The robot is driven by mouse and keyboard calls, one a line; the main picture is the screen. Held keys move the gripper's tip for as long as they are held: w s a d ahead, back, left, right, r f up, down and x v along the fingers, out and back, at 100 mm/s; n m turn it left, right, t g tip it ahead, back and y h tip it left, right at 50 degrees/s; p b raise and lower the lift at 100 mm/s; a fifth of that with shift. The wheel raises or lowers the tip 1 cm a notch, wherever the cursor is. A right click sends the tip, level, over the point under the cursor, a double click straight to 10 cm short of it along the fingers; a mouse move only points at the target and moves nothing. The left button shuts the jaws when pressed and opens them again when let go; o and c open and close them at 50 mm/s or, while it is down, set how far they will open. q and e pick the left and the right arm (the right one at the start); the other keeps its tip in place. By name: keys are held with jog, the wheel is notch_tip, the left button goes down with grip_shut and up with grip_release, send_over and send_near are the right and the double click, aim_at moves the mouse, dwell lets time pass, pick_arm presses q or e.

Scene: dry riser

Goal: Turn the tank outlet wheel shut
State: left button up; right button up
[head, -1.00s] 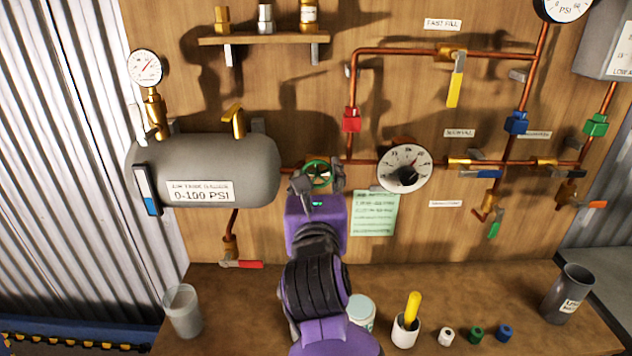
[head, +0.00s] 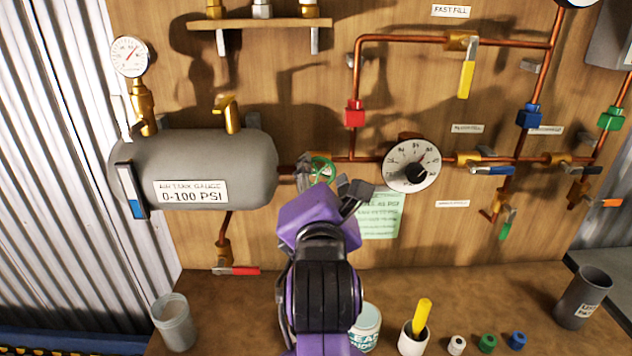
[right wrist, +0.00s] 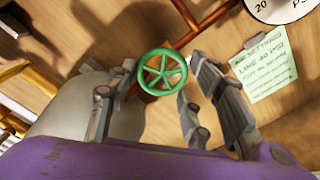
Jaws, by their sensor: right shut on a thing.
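The tank outlet wheel (head: 322,168) is a small green spoked handwheel on the copper pipe just right of the grey air tank (head: 205,160). In the right wrist view the wheel (right wrist: 162,72) shows its whole rim and spokes. My right gripper (head: 328,180), on a purple wrist, reaches up to the wheel from below and is rolled to the right. Its fingers stand on either side of the rim and are shut on it. In the head view a finger partly covers the wheel. My left gripper is not in view.
A round dial gauge (head: 412,165) and a green note (head: 380,216) are close right of the gripper. A red-handled valve (head: 236,270) hangs below the tank. The bench (head: 480,295) below holds a jar, cups and several small caps.

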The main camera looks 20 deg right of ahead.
jog(key=m+b, duration=0.1)
jog(key=m, duration=0.1)
jog(key=shift+f+m, duration=0.1)
jog(key=shift+m, duration=0.2)
jog(key=shift+m+b, duration=0.4)
jog(key=shift+m, duration=0.6)
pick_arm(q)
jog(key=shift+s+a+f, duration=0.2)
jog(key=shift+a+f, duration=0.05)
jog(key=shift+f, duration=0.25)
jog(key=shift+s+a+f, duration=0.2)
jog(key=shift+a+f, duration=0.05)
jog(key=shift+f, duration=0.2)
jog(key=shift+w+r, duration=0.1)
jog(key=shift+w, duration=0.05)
pick_arm(e)
jog(key=shift+r+m, duration=0.35)
jog(key=shift+m, duration=0.05)
jog(key=o, duration=1.1)
jog(key=shift+f, duration=0.15)
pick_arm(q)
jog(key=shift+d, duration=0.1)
pick_arm(e)
jog(key=shift+f, duration=0.3)
